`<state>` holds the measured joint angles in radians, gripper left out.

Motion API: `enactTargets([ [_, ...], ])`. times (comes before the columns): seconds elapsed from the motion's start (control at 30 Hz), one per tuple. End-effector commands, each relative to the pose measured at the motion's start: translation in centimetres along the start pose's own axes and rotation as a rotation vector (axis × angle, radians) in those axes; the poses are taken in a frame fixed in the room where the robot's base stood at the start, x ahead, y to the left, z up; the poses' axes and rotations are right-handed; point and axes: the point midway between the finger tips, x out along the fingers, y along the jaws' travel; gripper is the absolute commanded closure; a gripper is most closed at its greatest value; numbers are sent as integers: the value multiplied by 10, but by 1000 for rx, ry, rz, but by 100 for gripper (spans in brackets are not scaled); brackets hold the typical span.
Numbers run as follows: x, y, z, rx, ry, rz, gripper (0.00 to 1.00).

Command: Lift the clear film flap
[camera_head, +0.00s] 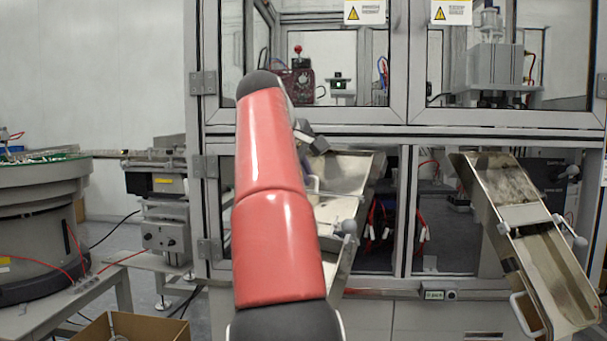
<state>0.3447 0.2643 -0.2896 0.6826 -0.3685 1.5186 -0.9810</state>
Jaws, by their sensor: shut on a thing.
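My arm reaches up and forward over the cell. Its end, my gripper (318,145), shows small and dark just right of the red arm, at the upper left edge of the left chute (345,205). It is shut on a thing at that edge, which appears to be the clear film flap. The film is transparent and its outline cannot be made out. The fingertips are too small to see clearly, and my arm hides the chute's left side.
A second sloping metal chute (545,255) stands at the right. The machine frame (400,132) with glass doors fills the back. A bowl feeder (42,225) stands at the left, with an open cardboard box (135,327) at the lower left.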

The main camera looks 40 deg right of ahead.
Motion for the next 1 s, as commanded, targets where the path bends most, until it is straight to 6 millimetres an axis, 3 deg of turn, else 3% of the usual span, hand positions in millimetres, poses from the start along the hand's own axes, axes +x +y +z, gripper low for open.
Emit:
enactTargets([
  [0.23,1,0,1,1,-4,0,100],
  [0.3,1,0,1,1,-4,0,86],
  [0.43,1,0,1,1,-3,0,71],
  [0.77,-4,0,0,1,-1,2,71],
  [1.0,-33,1,-1,2,-1,4,71],
])
